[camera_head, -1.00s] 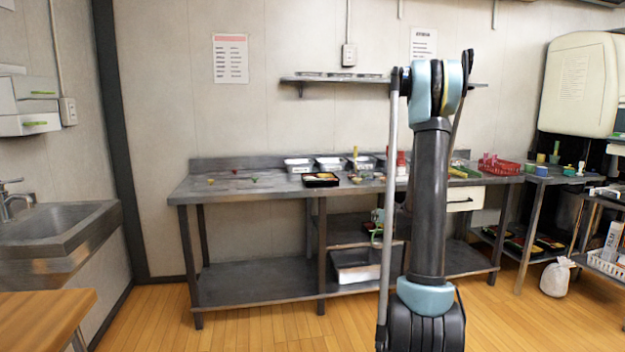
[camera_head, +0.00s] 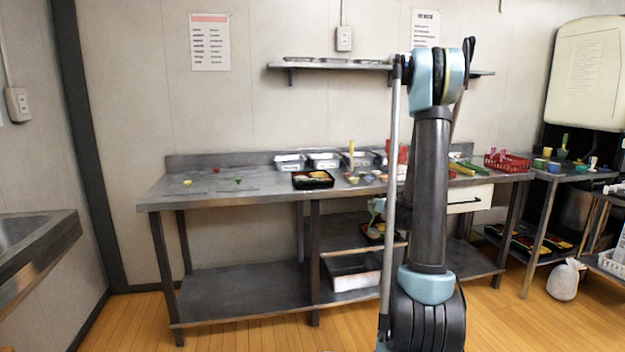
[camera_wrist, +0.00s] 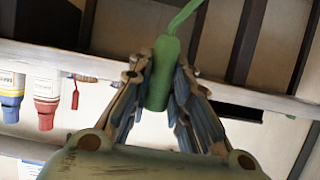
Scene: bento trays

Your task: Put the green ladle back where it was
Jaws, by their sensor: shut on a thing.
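The green ladle (camera_wrist: 161,75) is held by its thick handle between the fingers of my gripper (camera_wrist: 157,88) in the wrist view. A thinner green part runs up and out of the top of that view, so the ladle's far end is cut off. In the head view, a small green piece (camera_head: 378,205) shows left of my arm, below the worktop level, and may be part of the ladle. My gripper is mostly hidden behind my arm there.
A steel bench (camera_head: 222,198) stands ahead, its left part mostly clear. On it are a black bento tray (camera_head: 313,180), metal containers (camera_head: 289,163) and a red basket (camera_head: 507,163). A side table at right holds coloured cups (camera_head: 540,163). A sink (camera_head: 30,245) is at left.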

